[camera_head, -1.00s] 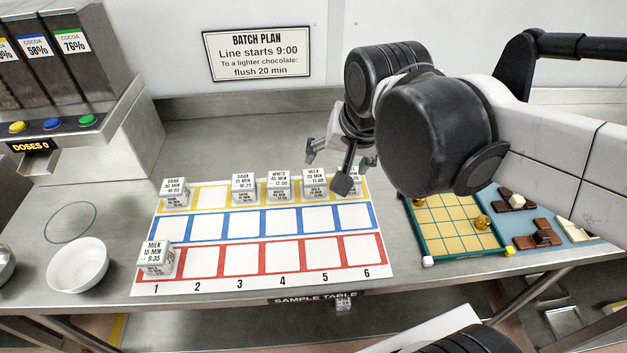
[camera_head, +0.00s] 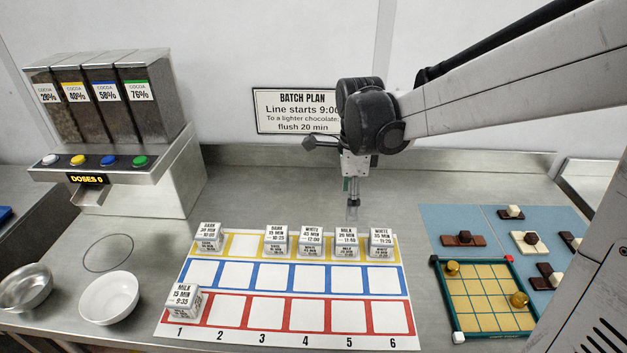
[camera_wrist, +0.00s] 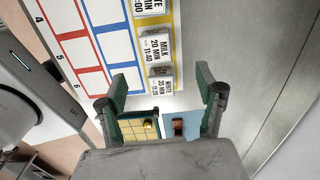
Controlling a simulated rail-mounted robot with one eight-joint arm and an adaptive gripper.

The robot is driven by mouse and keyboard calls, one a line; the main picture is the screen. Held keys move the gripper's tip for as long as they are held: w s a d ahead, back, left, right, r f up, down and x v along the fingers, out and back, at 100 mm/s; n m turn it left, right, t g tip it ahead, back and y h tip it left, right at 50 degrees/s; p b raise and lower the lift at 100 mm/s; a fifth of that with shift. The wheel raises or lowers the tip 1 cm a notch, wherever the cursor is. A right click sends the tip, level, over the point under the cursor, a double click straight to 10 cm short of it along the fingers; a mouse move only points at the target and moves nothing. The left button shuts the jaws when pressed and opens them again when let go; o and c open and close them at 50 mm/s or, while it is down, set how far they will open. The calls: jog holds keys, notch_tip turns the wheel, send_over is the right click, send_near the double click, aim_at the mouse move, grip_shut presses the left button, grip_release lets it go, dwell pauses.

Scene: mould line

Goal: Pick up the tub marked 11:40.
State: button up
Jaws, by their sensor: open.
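The tub marked 11:40 (camera_head: 346,244) is a small pale block-like tub lettered MILK 20 MIN. It stands upright in column 5 of the yellow row on the numbered mat (camera_head: 228,335). In the wrist view the same tub (camera_wrist: 157,48) shows beyond the fingers, with its label readable. My gripper (camera_head: 352,212) points down behind the yellow row, close to column 5 in the picture, and is apart from the tub. In the wrist view my gripper (camera_wrist: 161,82) has its two green-padded fingers spread, with nothing held between them.
The WHITE 11:20 tub (camera_head: 381,244) stands close on the right and the WHITE 12:00 tub (camera_head: 311,243) close on the left. A gridded board (camera_head: 485,292) and blue mats (camera_head: 460,218) lie to the right. The bare steel behind the row is clear.

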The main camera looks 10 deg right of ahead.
aim_at(347, 235)
notch_tip(347, 235, down, 8)
jog(key=shift+f, duration=0.25)
jog(key=shift+s+a+f, duration=0.1)
jog(key=shift+s+f, duration=0.1)
jog(key=shift+f, duration=1.15)
jog(key=shift+s+f, duration=0.2)
jog(key=shift+f, duration=1.15)
jog(key=shift+c, duration=0.5)
jog(key=c, duration=1.2)
jog(key=shift+r, duration=0.1)
